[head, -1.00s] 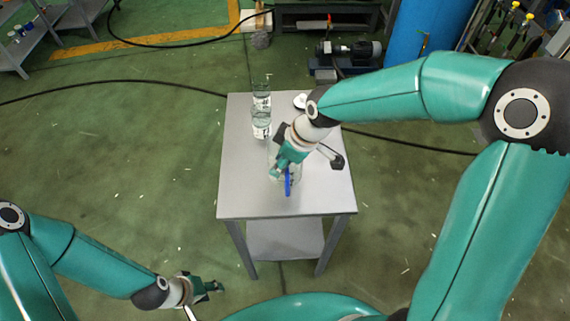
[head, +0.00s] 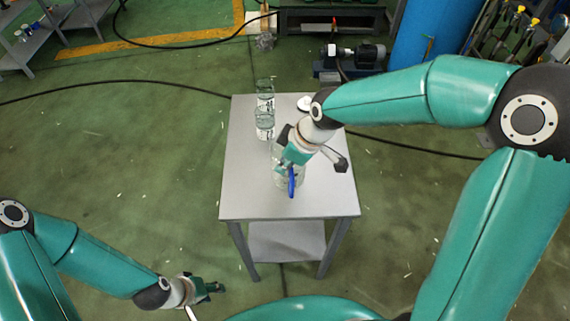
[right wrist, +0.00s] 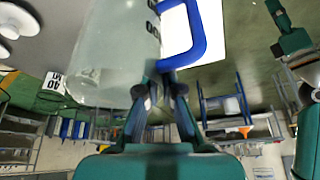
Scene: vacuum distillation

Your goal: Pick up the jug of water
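The jug is clear with a blue handle (head: 292,182) and is near the front middle of the small grey table (head: 245,200). My right gripper (head: 290,157) is over it and hides much of its body. In the right wrist view the clear jug body (right wrist: 115,45) is close up, and its blue handle (right wrist: 200,40) reaches down to my fingertips (right wrist: 163,82). The fingers are drawn together around the lower end of the handle. I cannot tell whether the jug is clear of the tabletop. My left gripper (head: 212,288) is low at the left, away from the table; its finger gap is too small to tell.
Two clear glass vessels (head: 265,124) stand at the table's back left, close to the jug. A white round object (head: 304,103) lies at the back, partly behind my right arm. A dark hose (head: 130,82) crosses the floor behind the table. The table's front left is clear.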

